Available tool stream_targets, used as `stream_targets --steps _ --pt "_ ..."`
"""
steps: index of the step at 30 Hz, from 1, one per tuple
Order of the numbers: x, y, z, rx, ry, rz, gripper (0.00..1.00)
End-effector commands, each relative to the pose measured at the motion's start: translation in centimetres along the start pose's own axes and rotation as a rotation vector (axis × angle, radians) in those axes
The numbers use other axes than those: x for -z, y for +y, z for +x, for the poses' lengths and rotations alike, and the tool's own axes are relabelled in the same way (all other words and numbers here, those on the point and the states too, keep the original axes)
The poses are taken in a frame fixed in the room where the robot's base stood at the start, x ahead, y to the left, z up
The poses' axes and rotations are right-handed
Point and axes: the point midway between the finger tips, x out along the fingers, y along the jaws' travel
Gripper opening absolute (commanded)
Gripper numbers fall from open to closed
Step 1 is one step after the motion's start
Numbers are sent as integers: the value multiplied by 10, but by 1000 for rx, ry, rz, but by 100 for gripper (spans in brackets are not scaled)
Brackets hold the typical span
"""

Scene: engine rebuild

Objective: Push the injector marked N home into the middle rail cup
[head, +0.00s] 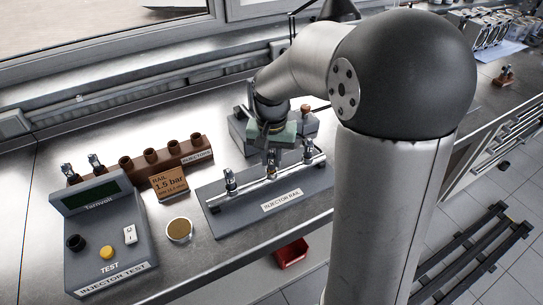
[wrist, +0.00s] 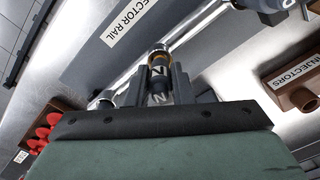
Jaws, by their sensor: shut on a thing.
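The injector marked N (wrist: 159,72) is dark with a white N and an orange ring at its far end. My gripper (head: 272,153) is shut on it, with a finger on each side in the wrist view. The injector rail (head: 215,205) is a grey block with a metal tube along it. The injector is in line with the rail's middle cup, its ringed end at the cup. How deep it sits is hidden.
The injector tester (head: 105,240) and a round dish (head: 179,230) stand left of the rail. A grey block (head: 240,133) stands behind my gripper. A red bin (head: 291,253) is below the bench edge.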

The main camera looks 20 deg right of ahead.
Motion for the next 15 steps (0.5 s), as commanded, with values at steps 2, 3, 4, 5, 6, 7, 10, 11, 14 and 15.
stream_targets --steps 2,3,4,5,6,7,10,11,14,15 --pt "0 0 3 0 0 0 0" --pt "0 0 3 0 0 0 0" --pt "0 0 3 0 0 0 0" --pt "0 0 4 0 0 0 0" --pt "0 0 4 0 0 0 0" --pt "0 0 3 0 0 0 0" --pt "0 0 3 0 0 0 0" --pt "0 0 3 0 0 0 0" --pt "0 0 3 0 0 0 37" --pt "0 0 3 0 0 0 46"
